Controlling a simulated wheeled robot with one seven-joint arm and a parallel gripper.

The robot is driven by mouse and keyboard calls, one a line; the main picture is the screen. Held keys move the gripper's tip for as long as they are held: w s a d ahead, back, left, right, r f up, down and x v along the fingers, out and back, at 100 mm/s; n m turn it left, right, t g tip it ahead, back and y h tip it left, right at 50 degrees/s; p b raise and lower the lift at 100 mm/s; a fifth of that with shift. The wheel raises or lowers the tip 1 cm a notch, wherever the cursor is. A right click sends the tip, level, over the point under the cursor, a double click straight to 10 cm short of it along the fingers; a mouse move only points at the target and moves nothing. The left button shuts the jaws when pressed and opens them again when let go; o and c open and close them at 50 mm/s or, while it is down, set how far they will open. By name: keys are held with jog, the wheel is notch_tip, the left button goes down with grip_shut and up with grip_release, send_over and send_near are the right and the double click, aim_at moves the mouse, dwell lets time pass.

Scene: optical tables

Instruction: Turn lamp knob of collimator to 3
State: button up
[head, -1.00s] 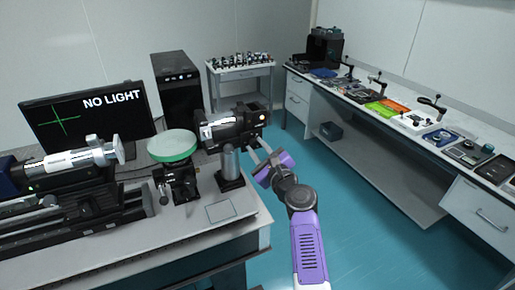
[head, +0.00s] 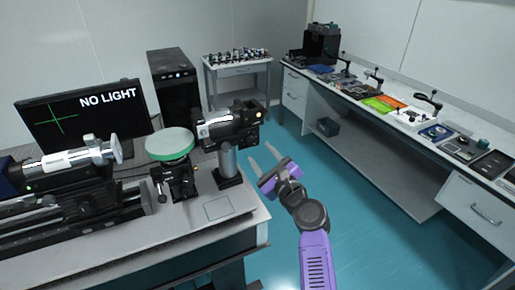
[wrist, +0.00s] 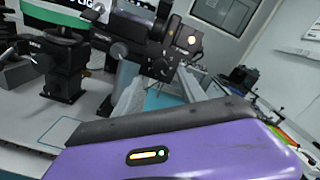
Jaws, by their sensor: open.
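The collimator (head: 225,130) is a black housing with a silver tube, held on a grey post at the right end of the optical table. A small orange light (head: 259,114) shows on its right end. In the wrist view the collimator (wrist: 125,45) is at the top middle, with dark round knobs on its housing; which one is the lamp knob, and its setting, I cannot tell. My gripper (head: 262,157) is open and empty, to the right of and below the collimator, apart from it. Its pale fingers (wrist: 160,88) point toward the housing in the wrist view.
A monitor (head: 75,120) reading "NO LIGHT" stands behind the optical table (head: 150,240). A green-rimmed round disc (head: 170,143) on a mount is left of the collimator. A long side bench (head: 385,125) runs along the right. The blue floor between is clear.

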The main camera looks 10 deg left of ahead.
jog(key=shift+v, duration=1.2)
